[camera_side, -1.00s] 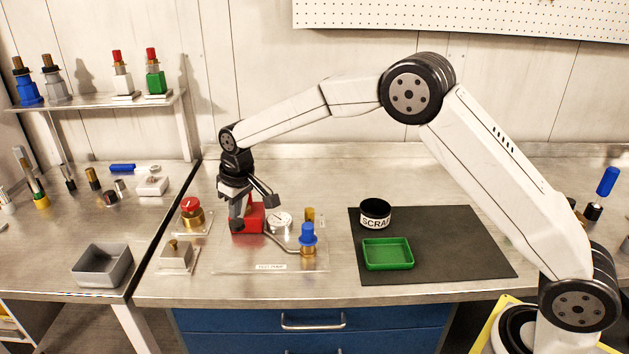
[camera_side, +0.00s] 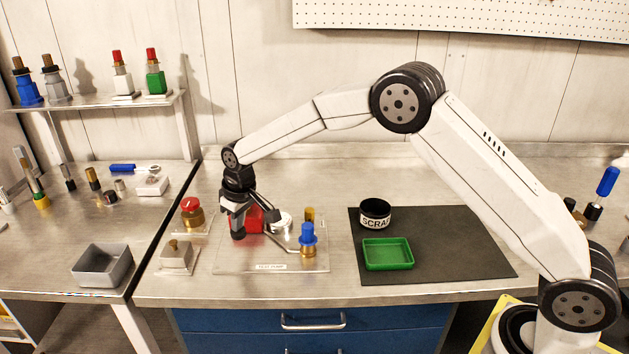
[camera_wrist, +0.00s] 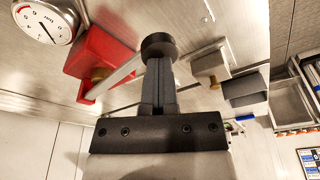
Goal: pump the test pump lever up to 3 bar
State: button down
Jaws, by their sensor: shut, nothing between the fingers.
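The test pump has a red body (camera_side: 250,219), also in the wrist view (camera_wrist: 98,50). Its silver lever (camera_wrist: 116,77) runs from the red body to a black knob (camera_wrist: 158,44). My gripper (camera_wrist: 158,64) is shut and empty. Its fingertips overlap the knob in the wrist view; I cannot tell whether they touch. In the side view my gripper (camera_side: 238,233) is low in front of the red body, and the lever is mostly hidden. The round white gauge (camera_wrist: 45,20) shows at the wrist view's upper left; its reading is too small to tell.
A red-knobbed valve (camera_side: 191,213) and a small grey block (camera_side: 176,255) stand left. A black scrap cup (camera_side: 375,213) and green tray (camera_side: 388,255) are on the dark mat (camera_side: 460,245).

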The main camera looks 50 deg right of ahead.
jog(key=shift+f, duration=0.7)
jog(key=shift+r, duration=0.2)
jog(key=shift+w+v, duration=0.2)
jog(key=shift+v, duration=0.65)
jog(key=shift+w+v, duration=0.15)
jog(key=shift+v, duration=0.7)
jog(key=shift+w+v, duration=0.2)
jog(key=shift+v, duration=0.65)
jog(key=shift+a+f, duration=0.1)
jog(key=shift+f, duration=0.05)
jog(key=shift+s+x, duration=0.25)
jog(key=shift+x, duration=0.95)
jog(key=shift+s+x, duration=0.25)
jog(key=shift+x, duration=1)
jog(key=shift+s, duration=0.1)
jog(key=shift+w+v, duration=0.2)
jog(key=shift+v, duration=0.65)
jog(key=shift+w+v, duration=0.15)
jog(key=shift+v, duration=0.75)
jog(key=shift+w+v, duration=0.2)
jog(key=shift+v, duration=0.65)
jog(key=shift+r, duration=0.2)
